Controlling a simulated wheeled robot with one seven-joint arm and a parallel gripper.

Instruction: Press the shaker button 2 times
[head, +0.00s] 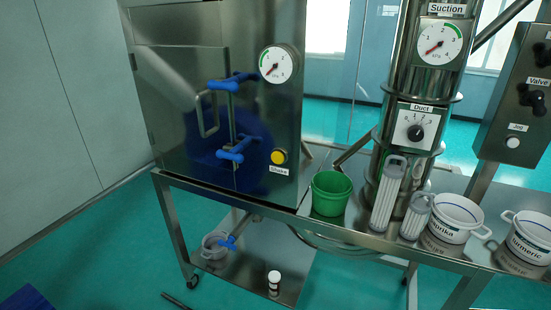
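The shaker button (278,157) is a round yellow button in a dark ring on the front of the steel cabinet (330,15). It sits at the lower right of the cabinet front, above a small white label (279,170) that appears to read "Shake". Nothing covers the button or touches it. I cannot tell from this view whether it is pressed in. My gripper is not in the head view.
Blue-handled latches (232,82) stick out left of the button, with a gauge (278,64) above it. A green bucket (331,192), filter cartridges (389,195) and white labelled tubs (455,217) stand on the steel table (330,232). Another panel has a white Jog button (512,142).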

